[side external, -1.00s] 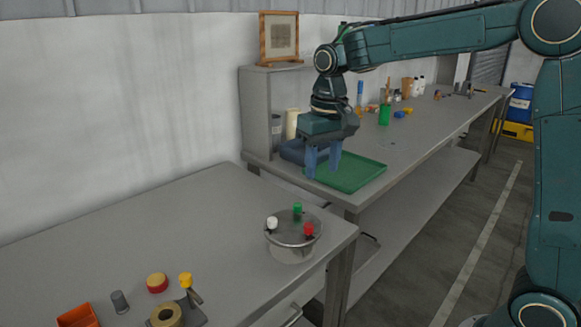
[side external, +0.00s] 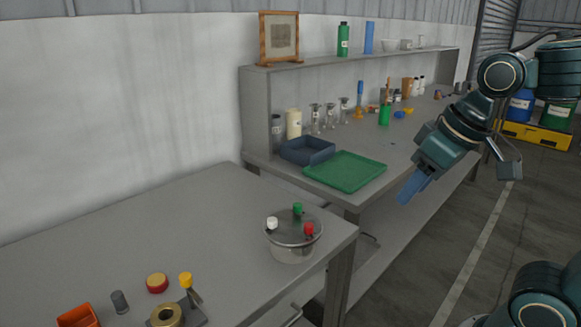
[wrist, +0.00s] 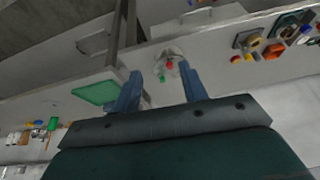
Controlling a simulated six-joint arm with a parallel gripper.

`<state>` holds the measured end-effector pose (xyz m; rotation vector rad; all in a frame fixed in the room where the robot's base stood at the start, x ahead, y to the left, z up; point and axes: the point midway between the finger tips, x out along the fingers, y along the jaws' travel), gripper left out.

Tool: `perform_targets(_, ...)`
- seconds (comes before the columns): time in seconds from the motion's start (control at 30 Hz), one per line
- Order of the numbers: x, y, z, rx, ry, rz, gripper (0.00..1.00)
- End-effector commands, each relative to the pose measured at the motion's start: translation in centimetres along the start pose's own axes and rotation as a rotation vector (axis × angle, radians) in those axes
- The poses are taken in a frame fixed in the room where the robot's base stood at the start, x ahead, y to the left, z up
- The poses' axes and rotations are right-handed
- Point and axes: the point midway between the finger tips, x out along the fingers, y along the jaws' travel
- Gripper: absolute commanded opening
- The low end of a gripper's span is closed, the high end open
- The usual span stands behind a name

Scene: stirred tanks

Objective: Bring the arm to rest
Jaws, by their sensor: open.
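My gripper (side external: 412,188) hangs tilted in the air at the right of the side external view, in front of the back bench's front edge. It is empty. In the wrist view my gripper (wrist: 158,90) shows two blue fingers spread apart with nothing held between them. The stirred tank (side external: 292,238), a round vessel with white, green and red caps on its lid, stands upright on the near bench, well to the left of my gripper. The tank also shows in the wrist view (wrist: 170,55), beyond the fingers.
The green tray (side external: 345,171) and dark blue bin (side external: 306,150) sit on the back bench (side external: 400,150). Glassware and bottles stand behind them. On the near bench (side external: 180,220) are an orange bin (side external: 78,316) and small parts. Open floor (side external: 470,240) lies below my gripper.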

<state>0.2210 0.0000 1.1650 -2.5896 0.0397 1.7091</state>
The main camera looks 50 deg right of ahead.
Motion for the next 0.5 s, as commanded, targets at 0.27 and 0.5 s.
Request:
perform_targets(0.27, 0.1, 0.2, 4.0, -0.038, 0.074, -0.002, 0.43)
perform_targets(0.5, 0.3, 0.2, 4.8, -0.047, 0.088, -0.002, 0.43)
